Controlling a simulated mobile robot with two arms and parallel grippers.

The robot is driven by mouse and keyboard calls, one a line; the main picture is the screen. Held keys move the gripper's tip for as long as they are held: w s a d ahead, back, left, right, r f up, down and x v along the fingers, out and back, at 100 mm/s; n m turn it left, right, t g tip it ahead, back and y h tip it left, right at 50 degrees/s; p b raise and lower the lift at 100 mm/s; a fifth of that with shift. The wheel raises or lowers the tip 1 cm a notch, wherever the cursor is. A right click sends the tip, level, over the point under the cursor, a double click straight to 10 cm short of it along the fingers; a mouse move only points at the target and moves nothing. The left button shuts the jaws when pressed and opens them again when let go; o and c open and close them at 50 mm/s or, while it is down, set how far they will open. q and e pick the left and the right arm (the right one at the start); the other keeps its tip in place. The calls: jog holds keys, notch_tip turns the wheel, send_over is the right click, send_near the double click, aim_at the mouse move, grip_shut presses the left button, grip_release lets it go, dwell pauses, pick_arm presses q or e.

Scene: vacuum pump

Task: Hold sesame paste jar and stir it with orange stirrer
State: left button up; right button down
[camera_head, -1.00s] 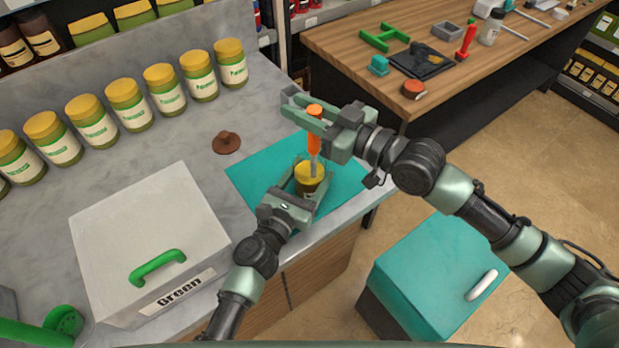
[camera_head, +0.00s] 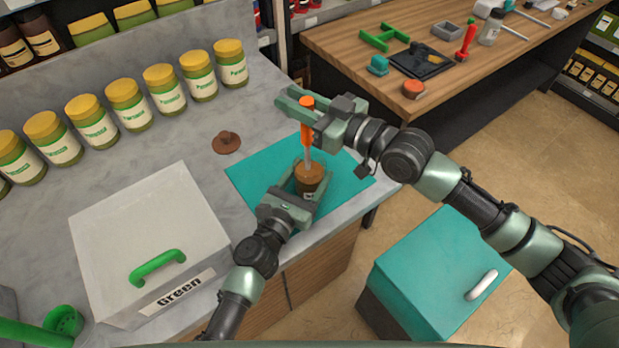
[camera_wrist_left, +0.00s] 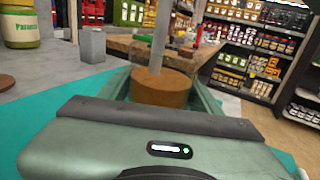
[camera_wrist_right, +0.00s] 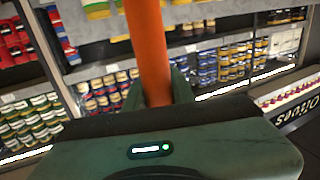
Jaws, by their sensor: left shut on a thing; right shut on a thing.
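The sesame paste jar (camera_head: 309,181) stands on the teal mat (camera_head: 252,172), between the fingers of my left gripper (camera_head: 307,177), which is shut on it. Its top looks brown, and the brown surface (camera_wrist_left: 160,88) also shows in the left wrist view. My right gripper (camera_head: 303,108) is shut on the orange handle of the stirrer (camera_head: 307,125) above the jar. The stirrer's grey shaft (camera_wrist_left: 161,35) points down with its lower end at the brown surface. The orange handle (camera_wrist_right: 149,50) fills the middle of the right wrist view.
A brown lid-like piece (camera_head: 227,143) lies left of the mat. A white box labelled Green (camera_head: 150,235) stands at the front left. Several yellow-lidded jars (camera_head: 127,105) line the back. A wooden table (camera_head: 340,45) with tools is at the back right.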

jog(key=shift+a, duration=0.2)
jog(key=shift+s+a, duration=0.15)
jog(key=shift+s, duration=0.85)
jog(key=shift+s+d, duration=0.15)
jog(key=shift+d, duration=0.9)
